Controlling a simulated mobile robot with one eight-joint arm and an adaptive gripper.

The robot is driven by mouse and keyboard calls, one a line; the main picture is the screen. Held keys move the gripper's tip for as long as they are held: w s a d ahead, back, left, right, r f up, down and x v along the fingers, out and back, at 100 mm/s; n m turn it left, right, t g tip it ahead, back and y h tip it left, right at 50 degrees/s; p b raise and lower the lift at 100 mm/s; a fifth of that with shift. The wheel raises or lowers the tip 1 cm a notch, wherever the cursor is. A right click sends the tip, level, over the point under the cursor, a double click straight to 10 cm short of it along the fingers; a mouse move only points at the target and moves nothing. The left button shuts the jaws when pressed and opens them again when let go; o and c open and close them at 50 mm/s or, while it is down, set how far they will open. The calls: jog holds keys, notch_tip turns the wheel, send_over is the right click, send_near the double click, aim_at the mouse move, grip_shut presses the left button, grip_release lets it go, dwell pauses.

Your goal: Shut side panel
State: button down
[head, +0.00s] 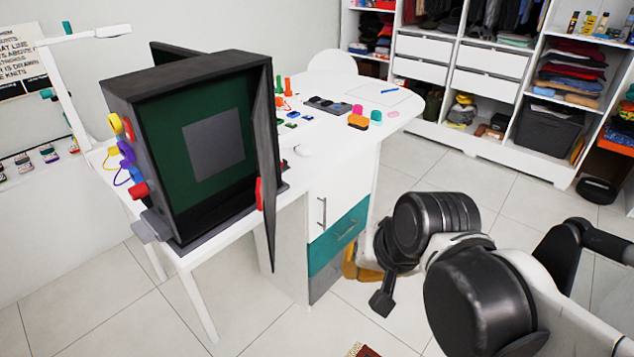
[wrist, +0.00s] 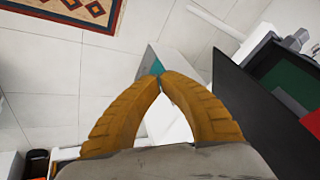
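A dark box (head: 117,92) with a green inside and a grey square stands on the white desk. Its dark side panel (head: 265,130) stands open at the box's right side, seen nearly edge-on, with a red knob (head: 259,193) on it. In the wrist view the panel (wrist: 250,112) slants to the right of my fingers, apart from them. My gripper (wrist: 160,77) has yellow fingers whose tips meet, with nothing visible between them. In the head view the yellow fingers (head: 352,268) show low by the desk drawers, partly hidden behind my arm.
The white desk (head: 335,125) holds several small coloured items. A teal drawer (head: 338,238) sits beneath it, close to my gripper. A wardrobe (head: 480,75) with shelves stands at the back. The tiled floor in front is mostly clear; a patterned rug (wrist: 70,12) lies on it.

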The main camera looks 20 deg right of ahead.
jog(key=w+a+r+m+g+y+p, duration=0.1)
jog(key=w+r+m+g+y+p, duration=0.2)
jog(key=r+m+p, duration=0.65)
jog(key=w+a+r+m+g+y+p, duration=0.1)
jog(key=w+r+m+y+p, duration=0.4)
jog(key=r+p, duration=0.65)
jog(key=a+f+m, duration=0.1)
jog(key=a+f, duration=0.7)
jog(key=a, duration=0.2)
jog(key=shift+w+a+f+p, duration=0.2)
jog(key=shift+w+f+p, duration=0.1)
jog(key=shift+w, duration=0.05)
jog(key=shift+a, duration=0.1)
jog(key=w+a+m+t+b, duration=0.1)
jog(key=w+a, duration=0.4)
jog(key=a, duration=0.3)
jog(key=w+a+m+b, duration=0.1)
jog(key=w+a+b, duration=0.1)
jog(key=w+a, duration=0.3)
jog(key=w+a+m+t+h+b, duration=0.1)
jog(key=w+a, duration=0.4)
jog(key=a, duration=0.7)
jog(key=shift+a+t, duration=0.3)
jog(key=shift+a, duration=0.1)
